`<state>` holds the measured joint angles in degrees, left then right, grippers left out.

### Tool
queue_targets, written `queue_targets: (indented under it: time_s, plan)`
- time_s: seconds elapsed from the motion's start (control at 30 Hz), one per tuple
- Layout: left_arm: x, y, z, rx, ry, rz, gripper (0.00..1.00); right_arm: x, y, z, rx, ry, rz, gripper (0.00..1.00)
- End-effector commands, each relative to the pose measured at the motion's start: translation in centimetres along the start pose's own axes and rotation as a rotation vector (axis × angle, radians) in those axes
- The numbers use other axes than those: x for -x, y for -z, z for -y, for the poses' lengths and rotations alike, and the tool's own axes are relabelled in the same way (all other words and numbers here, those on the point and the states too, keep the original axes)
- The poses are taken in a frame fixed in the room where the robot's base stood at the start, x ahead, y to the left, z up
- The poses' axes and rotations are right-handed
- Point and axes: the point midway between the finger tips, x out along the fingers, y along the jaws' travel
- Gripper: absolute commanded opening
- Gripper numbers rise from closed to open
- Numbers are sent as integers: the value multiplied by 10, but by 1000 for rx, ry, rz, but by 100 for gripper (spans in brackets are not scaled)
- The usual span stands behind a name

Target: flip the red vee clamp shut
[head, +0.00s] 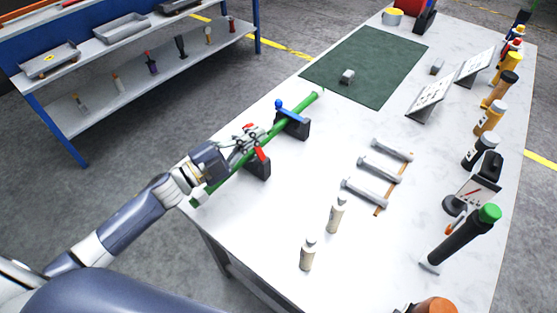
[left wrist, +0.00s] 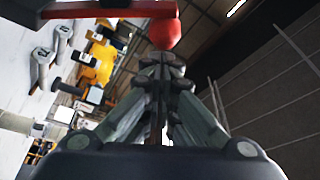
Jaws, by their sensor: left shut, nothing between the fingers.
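A long green rod (head: 226,183) lies across two dark vee blocks near the table's left edge. The red vee clamp (head: 262,155) is at the nearer block (head: 258,170), partly hidden by my left gripper (head: 254,136). In the left wrist view, a red bar (left wrist: 110,9) with a round red knob (left wrist: 163,34) crosses the top, just beyond the tips of my left gripper (left wrist: 160,65). The fingers are together and empty. I cannot tell whether they touch the knob. A blue clamp (head: 291,112) lies across the rod at the farther block. My right gripper is out of view.
Several grey bolt-like parts (head: 379,170) lie right of the blocks. Two pale bottles (head: 336,214) stand nearer me. A green mat (head: 370,62) with a small grey block lies at the back. Bottles and tools line the right edge.

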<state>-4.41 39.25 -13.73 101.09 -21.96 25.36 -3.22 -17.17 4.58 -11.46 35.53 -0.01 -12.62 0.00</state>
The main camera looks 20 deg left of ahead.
Motion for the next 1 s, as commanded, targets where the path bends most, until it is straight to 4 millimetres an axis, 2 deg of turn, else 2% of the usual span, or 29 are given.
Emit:
queue_targets:
  time_s: [0.6, 1.0]
  plan:
    - [22, -64, 10, 535, 189, 0, 0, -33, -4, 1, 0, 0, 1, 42]
    - [31, -88, 5, 749, 262, -1, 0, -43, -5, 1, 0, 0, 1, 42]
